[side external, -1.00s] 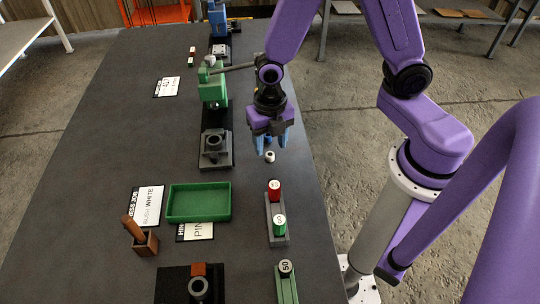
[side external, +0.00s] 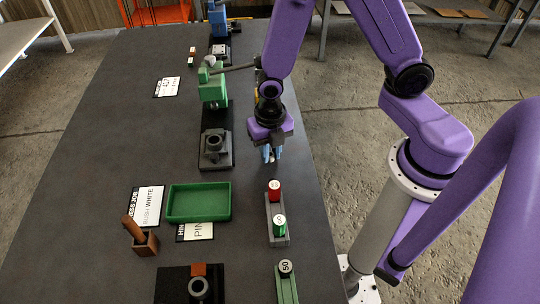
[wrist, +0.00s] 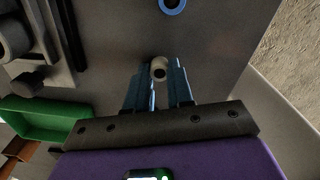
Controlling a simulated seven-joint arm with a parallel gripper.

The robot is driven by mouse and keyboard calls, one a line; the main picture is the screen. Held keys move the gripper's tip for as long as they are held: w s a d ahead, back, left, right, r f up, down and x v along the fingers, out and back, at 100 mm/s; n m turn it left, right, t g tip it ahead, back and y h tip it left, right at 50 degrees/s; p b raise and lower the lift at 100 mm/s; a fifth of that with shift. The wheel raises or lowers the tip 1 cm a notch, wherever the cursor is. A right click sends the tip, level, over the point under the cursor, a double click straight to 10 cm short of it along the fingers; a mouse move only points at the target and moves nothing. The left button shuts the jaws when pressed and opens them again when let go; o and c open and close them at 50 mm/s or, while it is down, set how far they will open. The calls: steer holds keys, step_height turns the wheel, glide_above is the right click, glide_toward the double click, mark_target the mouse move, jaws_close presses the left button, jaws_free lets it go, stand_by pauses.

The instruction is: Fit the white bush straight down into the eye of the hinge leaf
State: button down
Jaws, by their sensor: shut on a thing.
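My gripper (side external: 271,155) is low over the table, to the right of the grey fixture. In the wrist view, its blue fingers (wrist: 159,88) are shut on the white bush (wrist: 159,70), whose round end and bore show at the fingertips. In the side view the fingers mostly hide the bush. A grey piece with an upright round eye (side external: 214,142), apparently the hinge leaf, sits on a dark base left of my gripper. A round grey part also shows at the left edge of the wrist view (wrist: 14,38). The bush is apart from the eye.
A green press (side external: 212,90) with a long lever stands behind the grey piece. A grey rack (side external: 278,240) with red and green cylinders stands in front of my gripper. A green tray (side external: 199,216) lies front left. A dark block with another ring (side external: 199,288) is nearest.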

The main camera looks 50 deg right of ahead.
steer(key=shift+r, duration=0.1)
steer(key=shift+r, duration=0.75)
steer(key=s+d+r, duration=0.2)
steer(key=s+r, duration=0.4)
steer(key=s+d+r, duration=0.3)
steer(key=s+r, duration=0.2)
steer(key=s, duration=0.2)
steer(key=w+a, duration=0.6)
steer(key=w, duration=0.6)
steer(key=w+a, duration=0.6)
steer(key=w, duration=0.7)
steer(key=shift+f, duration=0.25)
steer(key=shift+a+f, duration=0.1)
steer(key=shift+f, duration=2.8)
steer(key=shift+f, duration=0.9)
